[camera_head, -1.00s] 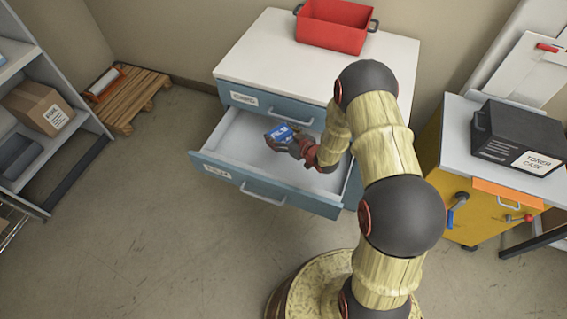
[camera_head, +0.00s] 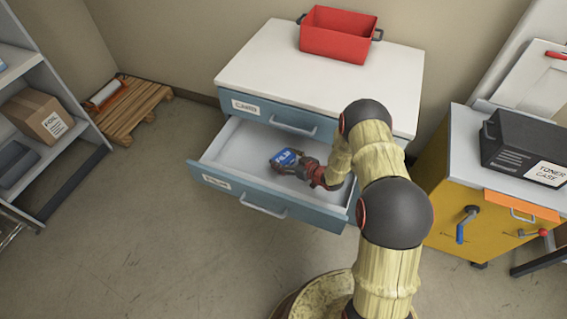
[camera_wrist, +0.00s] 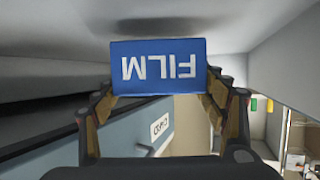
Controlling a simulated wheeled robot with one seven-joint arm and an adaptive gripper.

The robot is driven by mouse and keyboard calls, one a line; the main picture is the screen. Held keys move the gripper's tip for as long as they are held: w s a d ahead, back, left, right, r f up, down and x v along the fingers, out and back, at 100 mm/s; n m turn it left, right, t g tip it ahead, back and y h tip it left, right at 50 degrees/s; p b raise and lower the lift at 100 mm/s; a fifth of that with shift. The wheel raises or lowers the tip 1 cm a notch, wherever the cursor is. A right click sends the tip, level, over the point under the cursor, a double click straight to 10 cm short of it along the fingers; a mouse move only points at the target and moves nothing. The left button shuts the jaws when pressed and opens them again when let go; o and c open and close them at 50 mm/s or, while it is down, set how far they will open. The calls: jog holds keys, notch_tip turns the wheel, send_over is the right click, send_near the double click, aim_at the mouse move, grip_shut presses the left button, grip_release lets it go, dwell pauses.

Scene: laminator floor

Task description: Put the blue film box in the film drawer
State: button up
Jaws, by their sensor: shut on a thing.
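The blue film box (camera_head: 288,157), lettered FILM, is held by my gripper (camera_head: 287,165), which is shut on it. In the wrist view the box (camera_wrist: 158,68) sits between the two fingers (camera_wrist: 160,92), its lettering upside down. The film drawer (camera_head: 225,150) is the lower, open drawer of the blue and white cabinet. The box and my gripper are inside the drawer's outline in the head view. I cannot tell whether the box touches the drawer floor. The drawer's front label (camera_head: 216,181) is too small to read clearly.
The upper drawer (camera_head: 268,115), labelled as cards or similar, is shut above. A red bin (camera_head: 338,38) stands on the cabinet top. A yellow cabinet with a black toner case (camera_head: 522,145) stands at right. A shelf with a foil box (camera_head: 42,115) and a wooden pallet (camera_head: 130,112) are at left.

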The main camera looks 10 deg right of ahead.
jog(key=shift+f, duration=1)
jog(key=shift+f+b, duration=0.2)
jog(key=shift+b, duration=0.15)
jog(key=o, duration=1.4)
jog(key=shift+r, duration=0.25)
jog(key=p+v, duration=0.3)
jog(key=v, duration=0.7)
jog(key=shift+s+d+p, duration=0.15)
jog(key=shift+p, duration=0.2)
jog(key=shift+v, duration=0.85)
jog(key=shift+f, duration=0.1)
